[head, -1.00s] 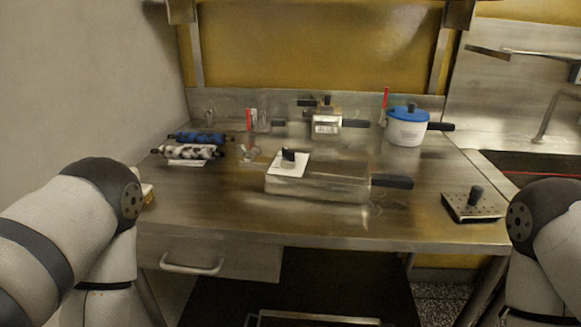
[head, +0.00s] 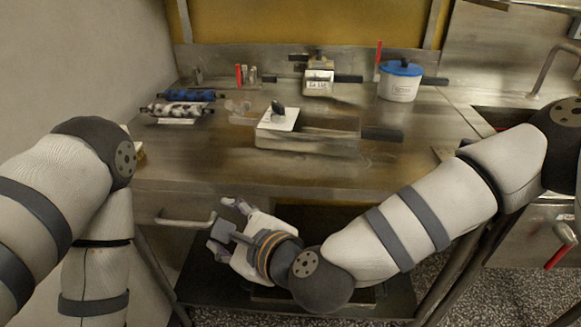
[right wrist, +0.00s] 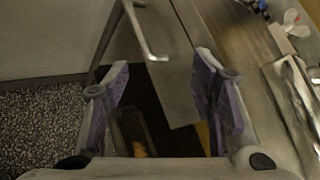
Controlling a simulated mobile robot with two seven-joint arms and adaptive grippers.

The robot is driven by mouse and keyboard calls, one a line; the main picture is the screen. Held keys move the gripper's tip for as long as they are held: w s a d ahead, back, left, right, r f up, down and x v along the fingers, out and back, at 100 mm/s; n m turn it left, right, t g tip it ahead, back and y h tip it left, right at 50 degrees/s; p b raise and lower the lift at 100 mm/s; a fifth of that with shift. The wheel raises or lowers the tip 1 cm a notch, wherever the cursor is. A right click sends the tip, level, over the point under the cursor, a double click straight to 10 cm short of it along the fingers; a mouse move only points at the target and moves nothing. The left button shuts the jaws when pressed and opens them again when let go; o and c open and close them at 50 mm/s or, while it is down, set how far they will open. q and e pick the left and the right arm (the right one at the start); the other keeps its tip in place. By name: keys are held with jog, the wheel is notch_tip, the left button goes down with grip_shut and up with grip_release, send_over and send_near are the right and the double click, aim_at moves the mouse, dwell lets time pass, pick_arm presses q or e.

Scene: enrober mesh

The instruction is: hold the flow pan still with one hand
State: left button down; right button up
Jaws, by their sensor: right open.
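The flow pan looks to be the shallow rectangular metal pan (head: 310,144) in the middle of the steel table, with a black handle (head: 382,134) pointing right. A white card (head: 279,119) with a dark knob (head: 278,108) lies on its left part. My right gripper (head: 228,224) is open and empty, in front of the table's front edge near the drawer, apart from the pan and nearer to me. In the right wrist view its open fingers (right wrist: 150,85) have nothing between them. My left arm shows at the left, but its gripper is out of view.
The steel table (head: 200,165) has a clear front strip. A drawer handle (head: 183,217) sticks out below its edge, near my right gripper. Patterned rollers (head: 178,109) lie at left. A labelled metal box (head: 318,83) and a white pot with a blue lid (head: 400,84) stand behind.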

jog(key=w+d+r+m+t+h, duration=0.2)
jog(key=w+d+r+m+t, duration=0.35)
jog(key=w+m, duration=0.3)
jog(key=m+t+h, duration=0.3)
jog(key=m, duration=0.2)
send_near(279, 111)
jog(key=x, duration=1)
grip_shut()
